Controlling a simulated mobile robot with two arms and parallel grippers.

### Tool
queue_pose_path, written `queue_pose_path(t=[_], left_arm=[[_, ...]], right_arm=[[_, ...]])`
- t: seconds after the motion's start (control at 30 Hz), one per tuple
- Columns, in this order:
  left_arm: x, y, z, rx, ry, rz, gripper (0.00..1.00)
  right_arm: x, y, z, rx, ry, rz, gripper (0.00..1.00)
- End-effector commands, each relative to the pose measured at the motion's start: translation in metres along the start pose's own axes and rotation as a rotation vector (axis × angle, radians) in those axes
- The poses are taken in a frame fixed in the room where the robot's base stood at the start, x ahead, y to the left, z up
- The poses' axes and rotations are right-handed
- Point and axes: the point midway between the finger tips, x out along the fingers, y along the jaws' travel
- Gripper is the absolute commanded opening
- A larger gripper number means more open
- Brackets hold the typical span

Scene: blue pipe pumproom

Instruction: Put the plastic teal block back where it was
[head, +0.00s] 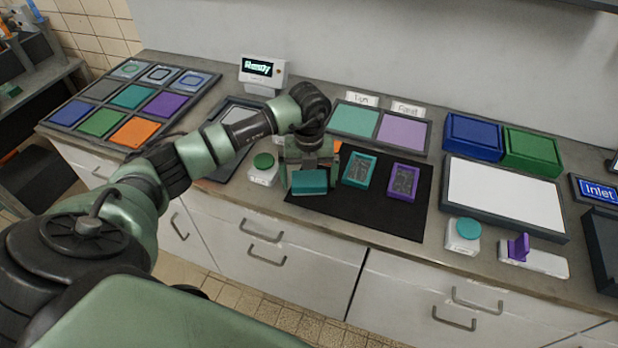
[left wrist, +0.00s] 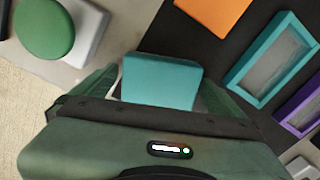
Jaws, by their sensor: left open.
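The teal block (head: 309,182) is at the front left of the black mat (head: 385,218). In the left wrist view the teal block (left wrist: 160,82) shows between my gripper's fingers. My left gripper (head: 308,165) is open around or just above it; I cannot tell if the fingers touch it. Whether the block rests on the mat is also unclear. My right gripper is not in view.
A teal frame (head: 360,170) and a purple frame (head: 403,181) lie on the mat. A green button (head: 264,161) stands left of the gripper. A two-pad teal and lilac tray (head: 379,127) lies behind the mat. A colour panel (head: 130,100) is at the left. The mat's front is clear.

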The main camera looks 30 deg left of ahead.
Motion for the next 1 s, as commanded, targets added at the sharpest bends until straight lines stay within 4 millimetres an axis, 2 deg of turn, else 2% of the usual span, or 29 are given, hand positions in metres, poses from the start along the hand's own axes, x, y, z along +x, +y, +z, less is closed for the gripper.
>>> queue_pose_path(t=[0.07,0.17,0.6,0.8,1.0], left_arm=[[-0.005,0.000,0.000,0.000,0.000,0.000,1.00],[-0.013,0.000,0.002,0.000,-0.004,-0.002,1.00],[-0.101,0.000,0.001,0.001,-0.004,-0.002,1.00],[-0.120,0.000,0.000,0.000,-0.001,-0.001,1.00],[-0.123,0.000,0.000,0.000,0.001,0.000,1.00]], right_arm=[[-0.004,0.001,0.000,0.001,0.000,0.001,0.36],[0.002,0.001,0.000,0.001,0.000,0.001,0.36],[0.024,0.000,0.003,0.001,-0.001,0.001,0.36],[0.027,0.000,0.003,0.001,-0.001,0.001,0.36],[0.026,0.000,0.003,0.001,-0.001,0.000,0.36]])
